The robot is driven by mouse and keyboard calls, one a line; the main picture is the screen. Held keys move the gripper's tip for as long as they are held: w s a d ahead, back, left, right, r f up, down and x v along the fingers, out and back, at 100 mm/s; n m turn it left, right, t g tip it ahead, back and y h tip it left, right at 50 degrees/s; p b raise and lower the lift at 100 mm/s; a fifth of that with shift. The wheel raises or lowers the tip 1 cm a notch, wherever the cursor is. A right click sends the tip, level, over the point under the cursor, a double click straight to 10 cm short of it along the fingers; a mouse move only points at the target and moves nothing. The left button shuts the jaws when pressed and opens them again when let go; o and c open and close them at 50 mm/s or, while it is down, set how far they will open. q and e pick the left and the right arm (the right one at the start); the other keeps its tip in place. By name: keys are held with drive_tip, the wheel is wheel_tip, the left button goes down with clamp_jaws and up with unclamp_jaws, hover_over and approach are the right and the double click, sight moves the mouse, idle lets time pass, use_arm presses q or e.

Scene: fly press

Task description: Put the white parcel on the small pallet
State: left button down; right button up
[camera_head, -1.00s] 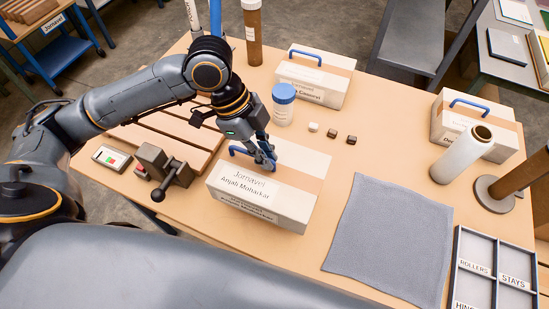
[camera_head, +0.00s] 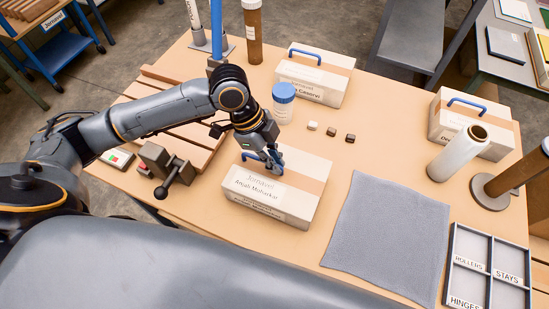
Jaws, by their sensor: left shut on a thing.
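The white parcel (camera_head: 308,194), a pale box with a tan band and a name label, is near the front middle of the wooden table. My left gripper (camera_head: 271,164) is shut on its blue handle (camera_head: 249,155), on the top. The fingers and wrist hide much of the handle. I cannot tell whether the parcel's underside touches the table. The small pallet (camera_head: 202,135), made of wooden slats, lies left of the parcel, partly hidden under my left arm. No parcel shows on its visible part. My right gripper is not in view.
Two similar boxes stand at the back (camera_head: 330,79) and right (camera_head: 470,128). A blue-lidded jar (camera_head: 284,105) and small blocks (camera_head: 331,131) are behind the parcel. A dark vise (camera_head: 165,170) stands beside the pallet. A grey mat (camera_head: 388,238) lies right, near a divided tray (camera_head: 486,268).

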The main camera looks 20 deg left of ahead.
use_arm(q)
drive_tip(key=c, duration=1.4)
unclamp_jaws()
drive_tip(key=shift+c, duration=0.2)
drive_tip(key=shift+r, duration=0.1)
drive_tip(key=b+v, duration=0.2)
drive_tip(key=v, duration=1)
